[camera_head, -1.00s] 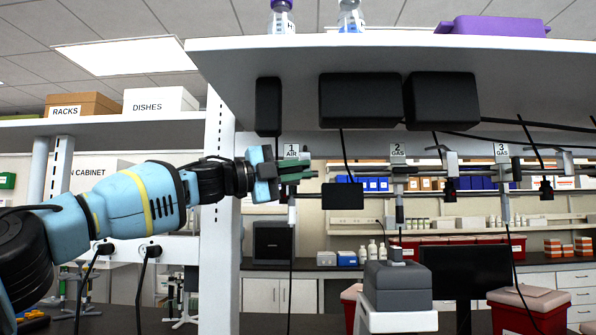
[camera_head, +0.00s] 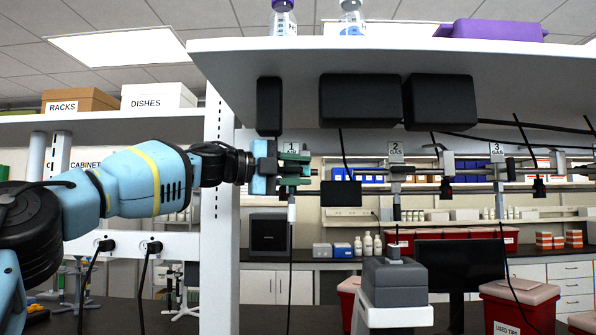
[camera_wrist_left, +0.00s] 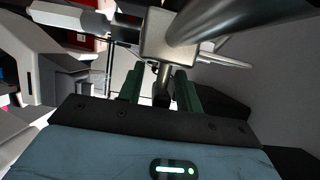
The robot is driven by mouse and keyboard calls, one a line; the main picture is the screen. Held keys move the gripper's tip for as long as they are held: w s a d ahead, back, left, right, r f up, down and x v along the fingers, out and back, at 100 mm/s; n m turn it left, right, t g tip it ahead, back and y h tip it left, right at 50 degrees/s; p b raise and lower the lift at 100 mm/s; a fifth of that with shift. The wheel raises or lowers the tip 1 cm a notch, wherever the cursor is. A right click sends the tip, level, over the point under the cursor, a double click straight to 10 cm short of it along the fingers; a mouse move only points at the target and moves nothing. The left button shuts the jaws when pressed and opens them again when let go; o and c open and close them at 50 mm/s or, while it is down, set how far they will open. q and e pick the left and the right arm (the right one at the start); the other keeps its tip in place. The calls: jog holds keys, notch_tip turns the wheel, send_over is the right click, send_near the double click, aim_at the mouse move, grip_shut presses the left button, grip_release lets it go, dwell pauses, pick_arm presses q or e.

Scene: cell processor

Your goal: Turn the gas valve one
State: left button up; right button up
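Gas valve one is at the label marked 1 (camera_head: 291,148), under the shelf. In the left wrist view its silver body (camera_wrist_left: 168,38) is above and ahead of the fingers, with a dark handle (camera_wrist_left: 162,92) hanging down. My left gripper (camera_head: 297,169) reaches in from the left at the valve; its green fingers are apart, one above the other in the head view. In the left wrist view the gripper (camera_wrist_left: 160,88) has the handle between its fingers, with gaps seeming to show on both sides. The fingers hide most of the valve in the head view. My right gripper is not in view.
Valves two (camera_head: 396,170) and three (camera_head: 497,168) hang farther right along the same shelf (camera_head: 350,55). Black boxes (camera_head: 360,98) and cables hang below the shelf. A white upright post (camera_head: 219,220) stands beside my left wrist. A grey device (camera_head: 395,282) and a monitor (camera_head: 462,270) stand below.

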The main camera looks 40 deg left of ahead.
aim_at(282, 170)
pick_arm(q)
jog(key=shift+v, duration=3.95)
jog(key=shift+f, duration=0.1)
